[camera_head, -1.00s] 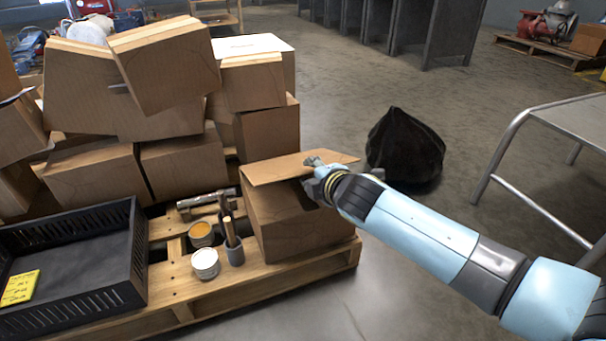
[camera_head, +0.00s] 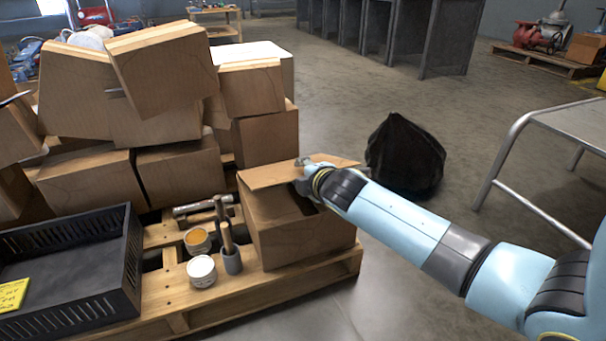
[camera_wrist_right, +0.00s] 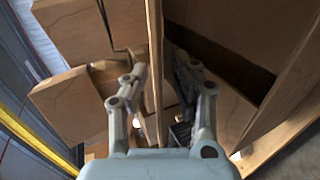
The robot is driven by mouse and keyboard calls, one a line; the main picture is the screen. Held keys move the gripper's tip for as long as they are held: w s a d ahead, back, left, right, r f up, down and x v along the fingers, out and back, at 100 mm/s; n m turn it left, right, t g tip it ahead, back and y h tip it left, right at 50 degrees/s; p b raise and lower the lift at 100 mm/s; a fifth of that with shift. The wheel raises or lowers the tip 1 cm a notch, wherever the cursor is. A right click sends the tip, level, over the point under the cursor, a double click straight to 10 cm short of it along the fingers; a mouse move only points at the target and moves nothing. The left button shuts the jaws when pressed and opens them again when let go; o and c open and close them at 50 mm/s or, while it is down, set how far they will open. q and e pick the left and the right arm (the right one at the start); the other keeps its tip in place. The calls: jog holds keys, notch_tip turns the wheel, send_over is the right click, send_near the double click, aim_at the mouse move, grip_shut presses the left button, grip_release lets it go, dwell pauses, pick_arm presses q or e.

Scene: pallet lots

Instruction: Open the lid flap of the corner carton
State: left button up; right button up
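The corner carton (camera_head: 300,237) is a brown box on the front right corner of the pallet. Its lid flap (camera_head: 275,176) slants over the top, partly raised, with a dark gap under its right part. My right gripper (camera_head: 303,168) is at the flap's edge, its fingers partly hidden by my wrist. In the right wrist view, the flap (camera_wrist_right: 154,50) shows edge-on between the two fingers of the gripper (camera_wrist_right: 160,80). The fingers look apart, with a small gap at the right finger. My left gripper is not in view.
Stacked cartons (camera_head: 180,170) stand behind and left. A white tub (camera_head: 201,271), an orange-topped tub (camera_head: 197,240), and a grey cup (camera_head: 232,261) with tools sit left of the carton. A black crate (camera_head: 130,262) is farther left. A black sack (camera_head: 405,155) lies beyond.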

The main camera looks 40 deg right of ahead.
grip_shut()
dwell(0.6)
